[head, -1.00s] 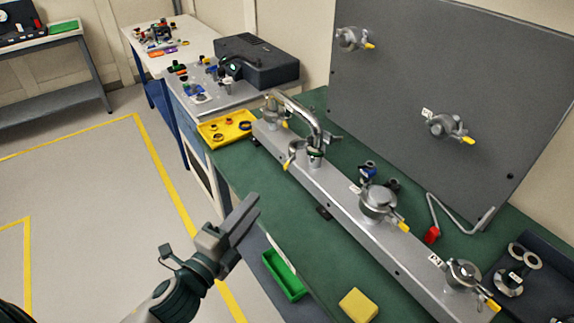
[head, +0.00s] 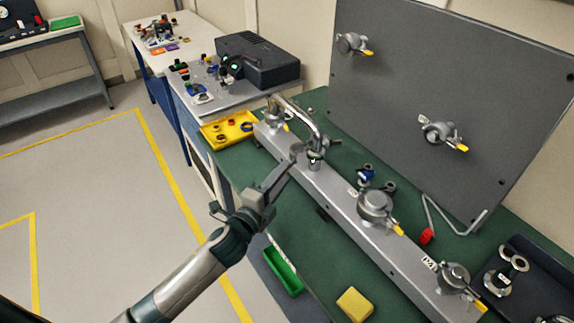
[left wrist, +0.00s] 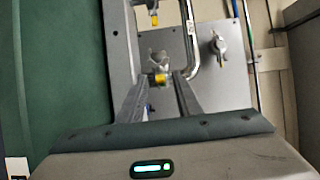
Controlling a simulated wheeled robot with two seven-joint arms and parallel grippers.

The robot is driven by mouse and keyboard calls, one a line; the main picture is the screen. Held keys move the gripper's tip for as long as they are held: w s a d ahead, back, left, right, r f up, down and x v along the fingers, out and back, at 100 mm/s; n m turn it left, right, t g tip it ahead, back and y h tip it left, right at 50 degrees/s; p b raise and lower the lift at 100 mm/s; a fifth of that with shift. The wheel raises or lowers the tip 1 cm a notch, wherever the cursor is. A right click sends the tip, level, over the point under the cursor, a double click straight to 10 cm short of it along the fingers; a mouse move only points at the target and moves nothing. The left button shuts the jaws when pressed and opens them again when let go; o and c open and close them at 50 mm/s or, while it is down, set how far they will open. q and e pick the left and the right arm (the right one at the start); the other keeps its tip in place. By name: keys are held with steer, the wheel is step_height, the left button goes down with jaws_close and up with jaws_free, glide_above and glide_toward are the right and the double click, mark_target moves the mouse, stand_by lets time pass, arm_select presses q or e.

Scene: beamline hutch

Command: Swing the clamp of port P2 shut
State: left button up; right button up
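A grey metal rail (head: 345,205) on the green bench carries a row of clamped ports. The second port from the far end (head: 315,158), taken as P2, sits under the near end of a bent steel pipe (head: 303,112); its label is not readable. My left gripper (head: 288,166) is at this port's left side, its fingers hiding most of the clamp's swung-out part. In the left wrist view, a yellow-tipped clamp lever (left wrist: 161,79) shows between the spread fingertips (left wrist: 160,78). I cannot tell whether they touch it. My right gripper is out of view.
Other ports with yellow-tipped clamps (head: 375,206) stand along the rail. A grey panel (head: 480,60) rises behind. A yellow tray (head: 212,140), green bin (head: 284,272), yellow block (head: 354,304) and red-ended bent rod (head: 428,236) lie around. The floor at left is clear.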

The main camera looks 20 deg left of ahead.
mark_target(292, 156)
arm_select(q)
steer(key=shift+w+d, duration=0.15)
steer(key=shift+w, duration=0.6)
steer(key=shift+w+d, duration=0.15)
steer(key=shift+w, duration=0.55)
jaws_close()
